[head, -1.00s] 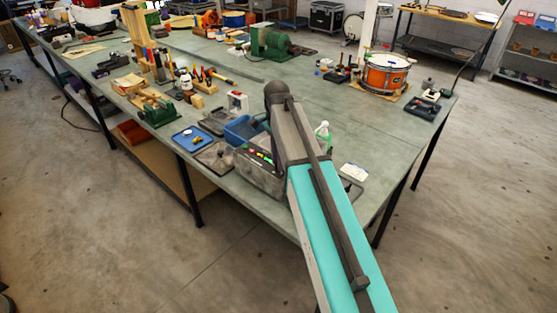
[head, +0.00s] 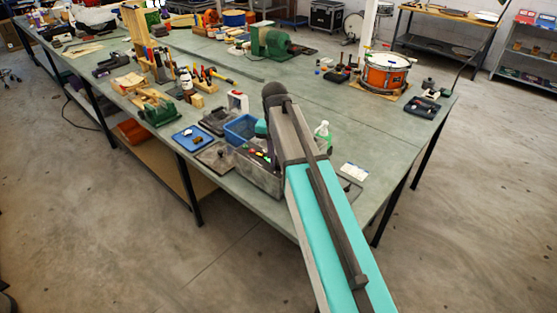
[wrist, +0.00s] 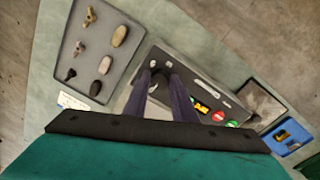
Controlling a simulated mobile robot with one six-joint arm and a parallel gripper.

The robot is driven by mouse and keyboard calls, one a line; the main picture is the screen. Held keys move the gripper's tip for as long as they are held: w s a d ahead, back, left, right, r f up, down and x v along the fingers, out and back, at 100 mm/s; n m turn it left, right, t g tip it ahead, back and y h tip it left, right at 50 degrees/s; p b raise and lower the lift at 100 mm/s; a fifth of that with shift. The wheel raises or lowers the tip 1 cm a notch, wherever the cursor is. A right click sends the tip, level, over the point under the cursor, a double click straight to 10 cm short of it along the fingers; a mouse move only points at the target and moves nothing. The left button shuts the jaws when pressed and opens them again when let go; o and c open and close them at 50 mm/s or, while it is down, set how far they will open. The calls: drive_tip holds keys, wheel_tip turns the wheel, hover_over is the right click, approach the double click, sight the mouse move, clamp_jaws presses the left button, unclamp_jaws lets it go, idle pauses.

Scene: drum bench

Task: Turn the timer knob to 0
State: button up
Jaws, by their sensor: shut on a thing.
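A dark round knob (wrist: 160,72) is at the panel's left part. My gripper (wrist: 160,80) is over the panel, its two dark fingers on either side of the knob and shut on it. The fingers hide much of the knob, and I cannot read its setting. In the head view my arm covers the gripper and knob; the grey timer box (head: 262,178) shows partly beside it.
A grey tray (wrist: 126,75) with several metal and stone-like pieces lies left of the timer in the wrist view. A blue bin (head: 240,130), a blue tray (head: 190,138) and a green-based bottle (head: 323,132) stand near the arm. The green bench (head: 370,150) has clear room to the right.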

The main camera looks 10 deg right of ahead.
sight(277, 164)
drive_tip(key=shift+n, duration=0.8)
drive_tip(key=o, duration=1)
drive_tip(key=shift+o, duration=0.2)
drive_tip(key=shift+r, duration=0.15)
wheel_tip(277, 164, up, 14)
drive_tip(key=p, duration=0.8)
drive_tip(key=shift+w+a+f, duration=0.15)
drive_tip(key=shift+a+f, duration=0.05)
drive_tip(key=shift+a, duration=0.15)
drive_tip(key=shift+f, duration=0.1)
